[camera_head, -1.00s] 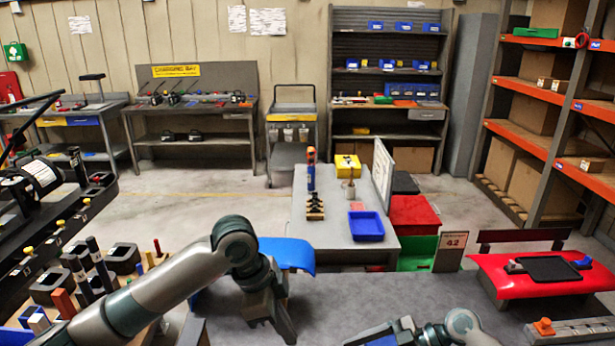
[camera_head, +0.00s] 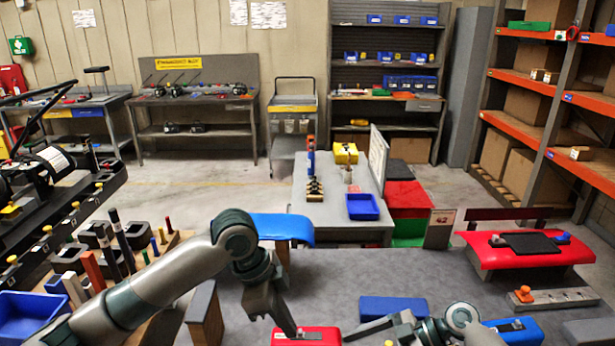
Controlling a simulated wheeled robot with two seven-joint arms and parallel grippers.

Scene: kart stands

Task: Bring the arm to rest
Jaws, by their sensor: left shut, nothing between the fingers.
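My left arm comes in from the left. Its gripper (camera_head: 285,322) points down over the grey work surface (camera_head: 340,275), shut and empty. Its tip is close to a red case (camera_head: 318,338) at the bottom edge; I cannot tell whether they touch. My right gripper (camera_head: 358,331) shows only partly at the bottom, pointing left and lying low. Its fingers are too unclear to tell their opening. A blue case (camera_head: 395,307) lies just behind it.
Another blue case (camera_head: 520,333) lies right of my right arm. A red stand (camera_head: 525,252) with a black tray (camera_head: 530,243) is at the right. At the left are a wooden block (camera_head: 207,318), upright tools and a black rack (camera_head: 60,215). The surface's middle is clear.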

